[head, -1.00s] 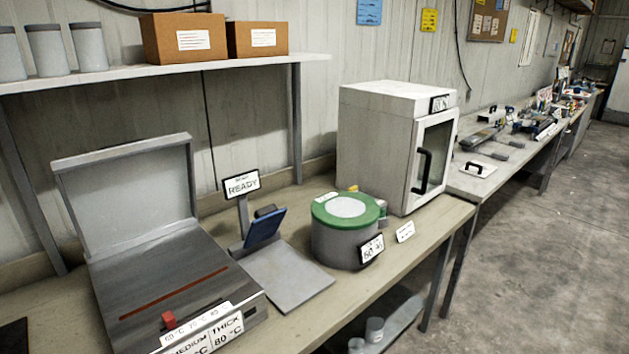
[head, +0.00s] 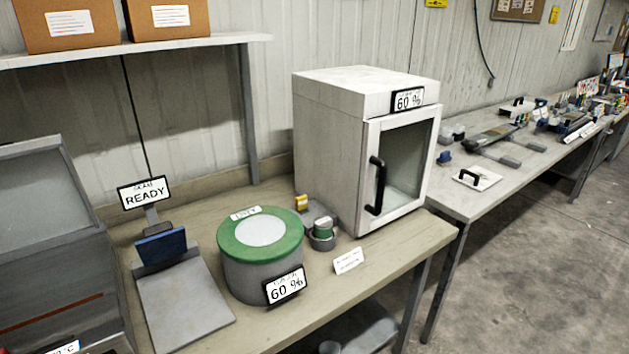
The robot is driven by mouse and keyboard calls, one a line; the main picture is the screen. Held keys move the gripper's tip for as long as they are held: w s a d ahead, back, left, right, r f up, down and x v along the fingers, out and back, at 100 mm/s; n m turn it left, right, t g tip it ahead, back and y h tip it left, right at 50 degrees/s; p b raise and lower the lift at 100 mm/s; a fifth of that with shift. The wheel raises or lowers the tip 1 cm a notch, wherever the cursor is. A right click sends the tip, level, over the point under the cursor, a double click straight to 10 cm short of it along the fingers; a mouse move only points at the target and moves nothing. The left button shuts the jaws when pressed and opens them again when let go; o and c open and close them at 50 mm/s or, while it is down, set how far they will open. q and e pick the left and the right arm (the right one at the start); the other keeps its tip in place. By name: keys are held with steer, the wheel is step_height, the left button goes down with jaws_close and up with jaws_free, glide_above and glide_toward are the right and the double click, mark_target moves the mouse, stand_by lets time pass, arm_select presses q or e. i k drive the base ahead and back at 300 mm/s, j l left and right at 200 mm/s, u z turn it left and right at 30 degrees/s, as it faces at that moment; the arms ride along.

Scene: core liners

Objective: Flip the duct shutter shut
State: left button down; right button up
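I cannot make out a duct shutter for certain in the head view. Neither of my grippers shows in the head view. On the near bench stands a white cabinet (head: 330,150) with a glass door and a black handle (head: 376,186); its door looks closed. A grey drum with a green lid (head: 284,236) stands in front of it, with a "60 %" sign (head: 286,287) at its front.
A stand with a "READY" sign (head: 144,193) and a grey plate (head: 186,308) are left of the drum. A grey hinged machine (head: 52,270) is at far left. A second bench (head: 462,203) with several tools runs to the right. Bare floor (head: 520,270) lies at right.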

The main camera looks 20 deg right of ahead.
mark_target(301, 202)
steer(key=i+l, duration=0.1)
steer(key=l, duration=1.1)
steer(key=i+l, duration=0.15)
steer(key=l, duration=0.45)
steer(key=i+l, duration=0.1)
steer(key=l, duration=0.5)
